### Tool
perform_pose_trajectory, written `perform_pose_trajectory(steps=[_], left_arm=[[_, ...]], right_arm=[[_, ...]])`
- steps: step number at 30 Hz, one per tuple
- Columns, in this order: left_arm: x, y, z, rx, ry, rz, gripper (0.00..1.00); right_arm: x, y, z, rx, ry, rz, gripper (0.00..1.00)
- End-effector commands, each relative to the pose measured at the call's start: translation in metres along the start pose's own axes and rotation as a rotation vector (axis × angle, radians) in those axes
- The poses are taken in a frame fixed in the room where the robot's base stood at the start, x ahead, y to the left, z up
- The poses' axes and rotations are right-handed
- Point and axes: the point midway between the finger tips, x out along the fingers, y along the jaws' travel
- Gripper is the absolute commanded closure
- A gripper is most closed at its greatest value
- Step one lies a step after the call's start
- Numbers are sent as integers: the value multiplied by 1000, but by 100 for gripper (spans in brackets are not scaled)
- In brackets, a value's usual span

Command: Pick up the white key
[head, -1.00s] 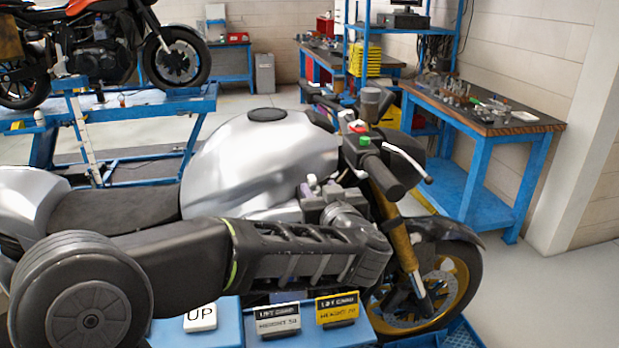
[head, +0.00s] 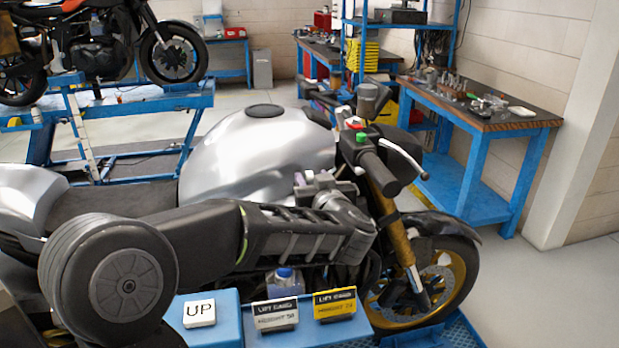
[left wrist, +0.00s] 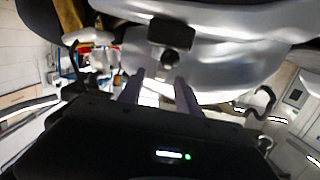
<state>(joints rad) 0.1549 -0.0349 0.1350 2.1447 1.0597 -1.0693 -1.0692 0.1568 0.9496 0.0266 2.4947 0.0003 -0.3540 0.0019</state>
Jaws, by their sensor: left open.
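A white block marked "UP" (head: 200,313) lies on a blue surface at the front of the head view. It is the plainest white key-like thing I see; no other white key can be made out. My left gripper (head: 313,182) is beside the silver tank, above and to the right of that block and well apart from it. In the left wrist view its two fingers (left wrist: 160,90) are spread with nothing clearly held. A dark block with a round knob (left wrist: 177,62) shows beyond the fingertips. My right gripper is in neither view.
The silver motorcycle (head: 265,150) fills the middle. A white card (head: 275,314) and a yellow card (head: 335,304) stand right of the "UP" block. A blue-capped bottle (head: 285,280) is under my arm. A bench (head: 480,105) with small parts stands at right.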

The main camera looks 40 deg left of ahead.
Motion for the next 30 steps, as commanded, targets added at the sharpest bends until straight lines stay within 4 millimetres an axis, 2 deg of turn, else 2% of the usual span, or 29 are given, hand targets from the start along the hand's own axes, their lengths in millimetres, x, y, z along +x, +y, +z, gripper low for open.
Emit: perform_pose_trajectory(steps=[3, 8, 26, 30], left_arm=[[19, 0, 0, 0, -2, -2, 59], [34, 0, 0, 0, -2, -1, 59], [34, 0, 0, -1, 0, 0, 59], [34, 0, 0, -1, 0, 0, 71]], right_arm=[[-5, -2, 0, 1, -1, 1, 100], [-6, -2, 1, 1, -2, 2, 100], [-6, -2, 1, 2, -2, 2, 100], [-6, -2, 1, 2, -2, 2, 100]])
